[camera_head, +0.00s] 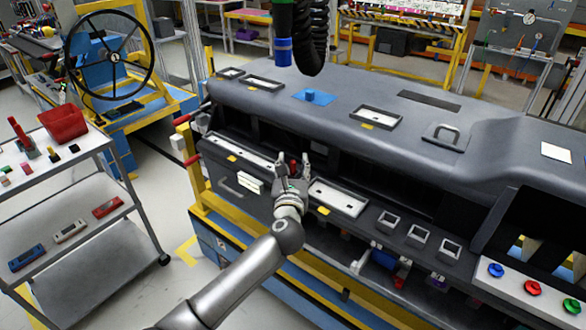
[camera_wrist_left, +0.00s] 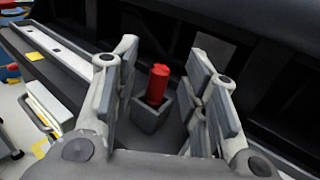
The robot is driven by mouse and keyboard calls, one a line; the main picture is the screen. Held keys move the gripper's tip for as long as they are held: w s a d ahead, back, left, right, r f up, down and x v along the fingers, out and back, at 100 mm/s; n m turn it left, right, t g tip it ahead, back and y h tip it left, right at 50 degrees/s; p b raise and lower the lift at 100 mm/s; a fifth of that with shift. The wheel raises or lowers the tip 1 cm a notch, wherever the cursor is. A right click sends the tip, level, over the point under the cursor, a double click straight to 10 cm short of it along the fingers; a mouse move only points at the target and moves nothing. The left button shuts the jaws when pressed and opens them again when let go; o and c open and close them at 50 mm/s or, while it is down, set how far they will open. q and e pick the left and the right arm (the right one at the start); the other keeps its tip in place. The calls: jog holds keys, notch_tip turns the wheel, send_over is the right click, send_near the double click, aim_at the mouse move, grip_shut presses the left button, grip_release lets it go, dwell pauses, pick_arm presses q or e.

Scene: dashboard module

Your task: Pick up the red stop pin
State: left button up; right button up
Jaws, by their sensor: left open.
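The red stop pin (camera_wrist_left: 157,85) stands upright in a small grey square socket (camera_wrist_left: 151,114) in the left wrist view. In the head view a bit of the red pin (camera_head: 293,167) shows between the fingers, mostly hidden by my gripper. My left gripper (camera_head: 292,163) is open, its fingers on either side of the pin. In the left wrist view the fingers (camera_wrist_left: 163,75) stand apart from the pin, with gaps on both sides. My right gripper is not in view.
The grey dashboard (camera_head: 340,95) surrounds the gripper, with a dark recess behind it. A white panel (camera_head: 338,198) lies to the right of the gripper. A shelf cart (camera_head: 75,190) with several small parts stands at the left. A black hose (camera_head: 312,35) hangs above the dashboard.

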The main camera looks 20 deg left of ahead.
pick_arm(q)
jog(key=shift+w+a, duration=0.2)
jog(key=shift+w, duration=0.45)
jog(key=shift+c, duration=0.5)
grip_shut()
jog(key=shift+r, duration=0.1)
